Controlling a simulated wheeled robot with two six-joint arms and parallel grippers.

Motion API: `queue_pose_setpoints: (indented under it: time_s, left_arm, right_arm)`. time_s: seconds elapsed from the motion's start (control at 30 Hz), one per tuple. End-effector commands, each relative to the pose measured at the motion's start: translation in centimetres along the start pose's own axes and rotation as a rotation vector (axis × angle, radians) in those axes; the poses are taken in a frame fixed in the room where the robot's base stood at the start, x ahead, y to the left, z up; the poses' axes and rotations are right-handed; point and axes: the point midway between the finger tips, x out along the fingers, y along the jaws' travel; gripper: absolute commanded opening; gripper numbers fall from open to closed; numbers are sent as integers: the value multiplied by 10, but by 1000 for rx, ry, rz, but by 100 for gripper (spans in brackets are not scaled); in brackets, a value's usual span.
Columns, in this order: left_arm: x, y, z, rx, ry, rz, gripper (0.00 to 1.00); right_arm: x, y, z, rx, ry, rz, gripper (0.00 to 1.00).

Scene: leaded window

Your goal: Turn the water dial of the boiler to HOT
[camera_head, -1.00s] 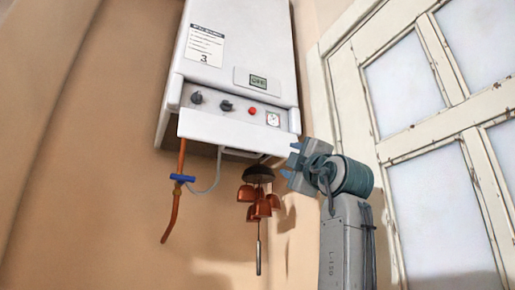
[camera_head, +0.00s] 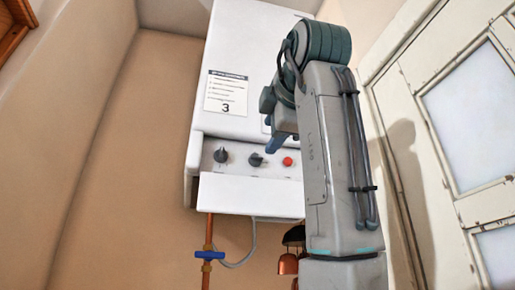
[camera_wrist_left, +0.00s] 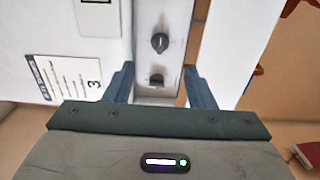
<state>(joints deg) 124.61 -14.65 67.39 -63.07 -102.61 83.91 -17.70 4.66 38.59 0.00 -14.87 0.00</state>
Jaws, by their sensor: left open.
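The white boiler (camera_head: 245,75) hangs on the wall. Its lower panel has a left dark dial (camera_head: 221,155), a second dark dial (camera_head: 256,159) and a red button (camera_head: 287,161). Which dial is for water cannot be read. My left gripper (camera_head: 272,147) is just above and right of the second dial, partly hidden by my arm. In the left wrist view its fingers (camera_wrist_left: 160,86) are open and empty. One dial (camera_wrist_left: 157,80) shows between them and another (camera_wrist_left: 160,42) lies beyond; neither looks gripped. My arm hides the panel's right part. My right gripper is out of view.
A paper label (camera_head: 226,93) is on the boiler's front. A copper pipe with a blue valve (camera_head: 210,255) and copper bells (camera_head: 288,264) hang below. A paned door or window (camera_head: 475,115) stands at right. The wall left of the boiler is clear.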

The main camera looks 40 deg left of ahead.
Motion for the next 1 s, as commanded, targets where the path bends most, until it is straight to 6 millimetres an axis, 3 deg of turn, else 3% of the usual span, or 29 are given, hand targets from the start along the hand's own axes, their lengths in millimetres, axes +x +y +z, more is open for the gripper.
queue_pose_setpoints:
  time_s: [0.3, 0.5, 0.9, 1.0]
  left_arm:
    - [62, 2, -1, -1, 4, -1, 50]
    - [87, 1, -1, -1, 3, 2, 50]
    - [95, -1, 0, -1, 1, 2, 50]
    - [95, 0, 0, -1, 1, 3, 32]
  right_arm:
    - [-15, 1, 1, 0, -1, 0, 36]
    - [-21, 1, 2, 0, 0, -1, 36]
    - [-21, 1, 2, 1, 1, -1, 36]
    - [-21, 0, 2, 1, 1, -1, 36]
